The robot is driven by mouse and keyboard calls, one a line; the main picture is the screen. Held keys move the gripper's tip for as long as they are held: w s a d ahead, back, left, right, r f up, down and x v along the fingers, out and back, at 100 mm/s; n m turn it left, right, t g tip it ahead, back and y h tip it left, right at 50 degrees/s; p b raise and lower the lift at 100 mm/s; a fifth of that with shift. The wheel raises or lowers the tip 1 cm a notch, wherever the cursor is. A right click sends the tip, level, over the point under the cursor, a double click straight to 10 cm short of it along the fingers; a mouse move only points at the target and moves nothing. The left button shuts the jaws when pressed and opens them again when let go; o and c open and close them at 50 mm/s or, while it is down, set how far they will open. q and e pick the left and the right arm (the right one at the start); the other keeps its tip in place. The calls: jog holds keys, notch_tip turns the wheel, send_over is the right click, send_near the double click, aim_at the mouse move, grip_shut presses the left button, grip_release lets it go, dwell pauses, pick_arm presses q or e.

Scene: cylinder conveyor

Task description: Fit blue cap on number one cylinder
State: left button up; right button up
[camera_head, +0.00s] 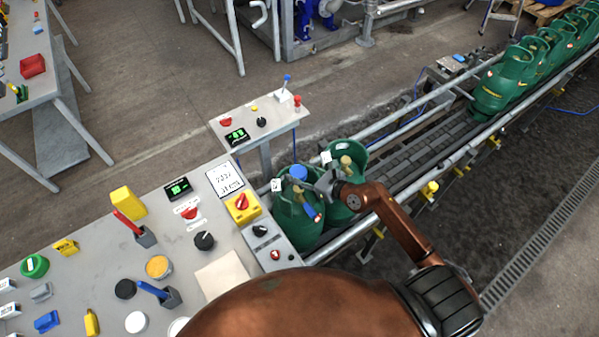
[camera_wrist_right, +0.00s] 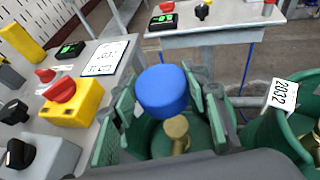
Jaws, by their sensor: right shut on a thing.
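The blue cap (camera_head: 298,172) is over the front green cylinder (camera_head: 290,222), beside the control table. In the wrist view the blue cap (camera_wrist_right: 162,91) sits between the two fingers of my right gripper (camera_wrist_right: 160,104), which is shut on it. A brass valve (camera_wrist_right: 177,130) shows just below the cap, inside the cylinder's green collar. I cannot tell whether cap and valve touch. In the head view my right gripper (camera_head: 308,183) reaches in from the right, hiding part of the collar. My left gripper is not in view.
A second green cylinder (camera_head: 353,160) stands close behind, its tag reading 2032 (camera_wrist_right: 283,94) in the wrist view. Several more cylinders (camera_head: 502,80) wait up the conveyor (camera_head: 425,140). The control table (camera_head: 90,260) holds buttons and several loose caps. A small panel (camera_head: 262,122) stands behind.

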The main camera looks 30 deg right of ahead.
aim_at(300, 188)
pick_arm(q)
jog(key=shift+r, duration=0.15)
